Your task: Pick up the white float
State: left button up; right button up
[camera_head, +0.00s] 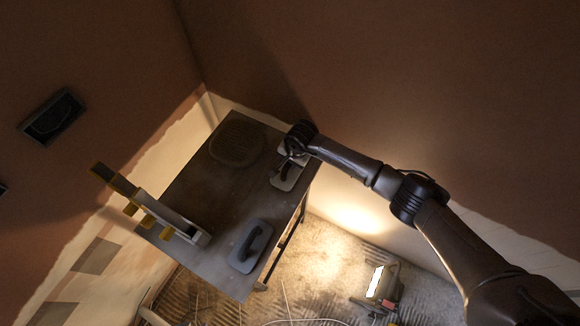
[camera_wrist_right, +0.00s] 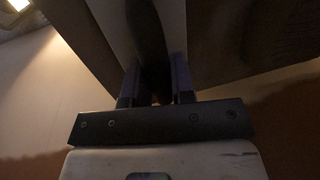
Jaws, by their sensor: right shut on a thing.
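The white float (camera_head: 286,180) is a pale, flat board with a dark handle at the far right corner of the dark table (camera_head: 205,190). My right gripper (camera_head: 291,156) is over it and shut on its handle, partly hiding it. In the right wrist view, the dark handle (camera_wrist_right: 149,45) sits between the two fingers of my right gripper (camera_wrist_right: 156,85), with the pale board behind it. I cannot tell whether the board still touches the table. My left gripper is not in view.
A grey float with a dark handle (camera_head: 247,253) lies at the near right of the table. A dark round shape (camera_head: 236,140) is at the back. A pale bar with yellow parts (camera_head: 165,220) overhangs the left edge. A lit work lamp (camera_head: 377,281) stands on the floor.

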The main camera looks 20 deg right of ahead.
grip_shut()
jog(key=shift+r, duration=0.1)
jog(key=shift+r, duration=0.55)
notch_tip(320, 180, up, 3)
jog(key=shift+f+b, duration=0.1)
jog(key=shift+b, duration=0.45)
jog(key=s+d+r+b, duration=0.1)
jog(key=s+d+r, duration=0.3)
jog(key=s+r, duration=0.3)
jog(key=shift+s+d, duration=0.15)
jog(key=shift+s, duration=1.8)
